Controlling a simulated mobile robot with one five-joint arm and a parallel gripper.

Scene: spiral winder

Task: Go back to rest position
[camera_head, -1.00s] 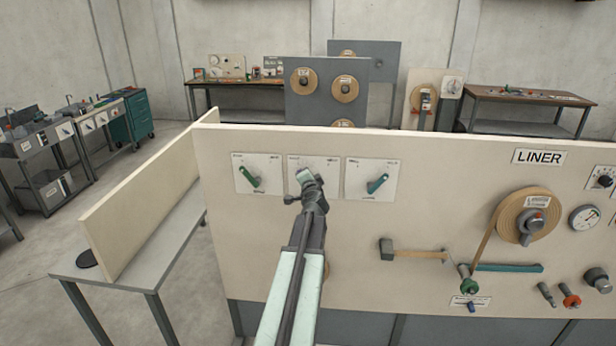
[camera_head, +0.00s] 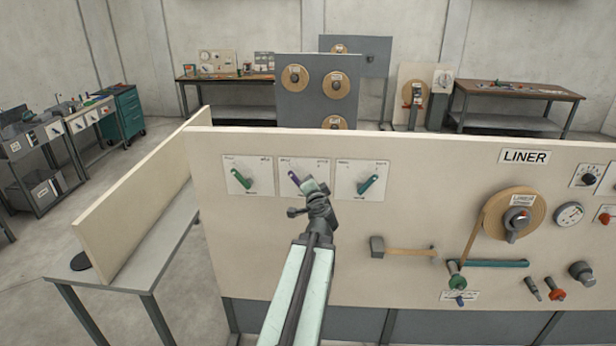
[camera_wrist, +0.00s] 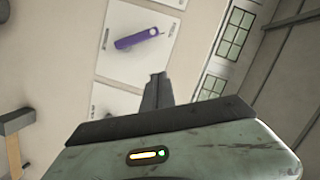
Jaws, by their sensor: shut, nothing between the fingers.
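My gripper (camera_head: 307,191) is in front of the panel's row of three switch plates, at the lower edge of the middle one. It is shut and empty. The purple switch handle (camera_head: 295,180) on the middle plate shows just left of the gripper, tilted with its upper end to the left. The wrist view shows this purple handle (camera_wrist: 138,38) beyond the shut fingers (camera_wrist: 157,92), with a gap between. A green handle (camera_head: 243,179) is on the left plate and a teal handle (camera_head: 369,183) on the right plate.
The cream panel (camera_head: 400,290) also carries a hammer (camera_head: 400,249), a liner roll (camera_head: 513,214) and a gauge (camera_head: 569,215). A low partition (camera_head: 130,215) on a grey table stands at the left.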

